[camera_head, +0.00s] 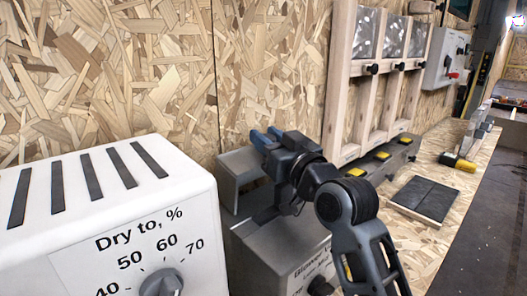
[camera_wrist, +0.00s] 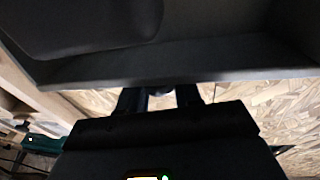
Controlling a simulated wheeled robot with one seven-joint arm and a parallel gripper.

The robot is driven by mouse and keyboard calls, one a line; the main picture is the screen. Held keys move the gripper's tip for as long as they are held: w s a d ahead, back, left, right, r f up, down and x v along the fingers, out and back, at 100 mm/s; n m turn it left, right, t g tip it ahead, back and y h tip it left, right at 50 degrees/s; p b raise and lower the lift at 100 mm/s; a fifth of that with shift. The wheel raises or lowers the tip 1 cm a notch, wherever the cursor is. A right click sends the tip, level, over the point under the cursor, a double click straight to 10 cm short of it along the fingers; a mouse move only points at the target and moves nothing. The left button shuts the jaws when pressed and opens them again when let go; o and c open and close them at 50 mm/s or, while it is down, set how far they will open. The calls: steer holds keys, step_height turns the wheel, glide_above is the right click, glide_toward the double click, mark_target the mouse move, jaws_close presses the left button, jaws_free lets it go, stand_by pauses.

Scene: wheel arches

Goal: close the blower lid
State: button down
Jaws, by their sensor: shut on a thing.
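The blower (camera_head: 290,254) is a grey box with a label and a dark knob, standing right of the white dryer unit. Its grey lid (camera_head: 239,163) stands raised at the back of the box, by the chipboard wall. My gripper (camera_head: 266,137) has blue fingertips and is shut on the lid's upper edge area; my wrist hides part of the contact. In the wrist view a grey panel (camera_wrist: 210,76), likely the lid, crosses the top, and my dark fingers (camera_wrist: 160,95) reach up to it. The exact grip there is too dark to see.
The white dryer box (camera_head: 120,215) with a "Dry to, %" dial fills the left front. A wooden frame (camera_head: 343,115) with knobs stands on the right behind my arm. A dark plate (camera_head: 425,199) and a yellow-black tool (camera_head: 457,162) lie on the bench to the right.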

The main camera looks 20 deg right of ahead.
steer(key=shift+s+d+t+b, duration=0.15)
steer(key=shift+s+t+b, duration=0.35)
steer(key=shift+b, duration=0.3)
steer(key=shift+s+d+r+b, duration=0.1)
steer(key=shift+s+r+b, duration=0.1)
steer(key=shift+r+b, duration=0.15)
steer(key=c, duration=0.8)
jaws_free()
steer(key=shift+f, duration=0.1)
steer(key=shift+s, duration=0.1)
steer(key=shift+s+f, duration=0.15)
steer(key=shift+s, duration=0.1)
steer(key=r+v, duration=0.1)
steer(key=v, duration=0.3)
steer(key=b+v, duration=0.1)
steer(key=v, duration=0.3)
steer(key=r+b+v, duration=0.1)
steer(key=v, duration=0.3)
steer(key=shift+s+d+r, duration=0.15)
steer(key=shift+s+r, duration=0.25)
